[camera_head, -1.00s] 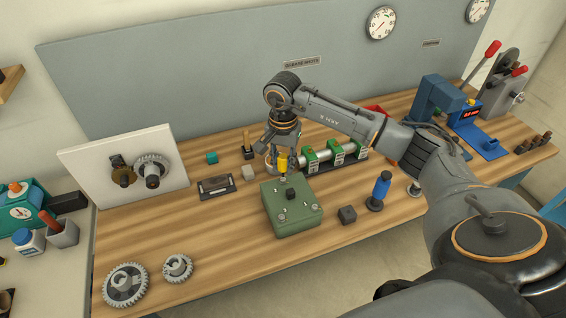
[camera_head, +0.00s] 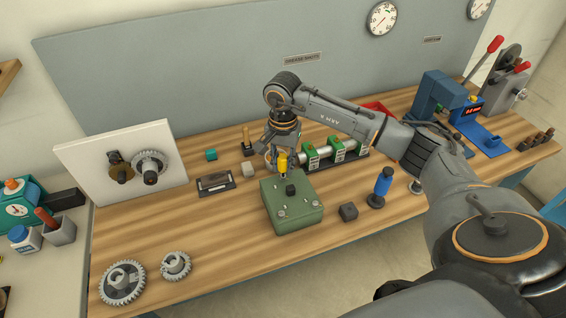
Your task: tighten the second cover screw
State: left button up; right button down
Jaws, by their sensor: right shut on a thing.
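The green gearbox-like housing (camera_head: 297,216) stands on the wooden bench with its cover on top and a black knob (camera_head: 290,190) in the middle of the cover. Small light screw heads show near its front corners, one at the front left (camera_head: 282,214) and one at the right (camera_head: 314,203). My right gripper (camera_head: 283,153) is shut on a yellow-handled screwdriver (camera_head: 283,163), held upright over the back edge of the cover. Whether its tip touches a screw is too small to tell. My left gripper is not in view.
Two grey gears (camera_head: 122,283) lie at the front left. A small dark block (camera_head: 348,211) and a blue-handled tool (camera_head: 382,183) stand right of the housing. A rack with green blocks (camera_head: 311,157) is behind it. The bench front between the gears and housing is clear.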

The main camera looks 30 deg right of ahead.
jog(key=shift+f, duration=0.1)
dwell(0.7)
jog(key=shift+f+m+b, duration=0.1)
jog(key=shift+m+b, duration=0.35)
jog(key=shift+m, duration=0.65)
jog(key=m, duration=0.4)
jog(key=shift+m, duration=0.4)
jog(key=m, duration=0.3)
jog(key=shift+a, duration=0.1)
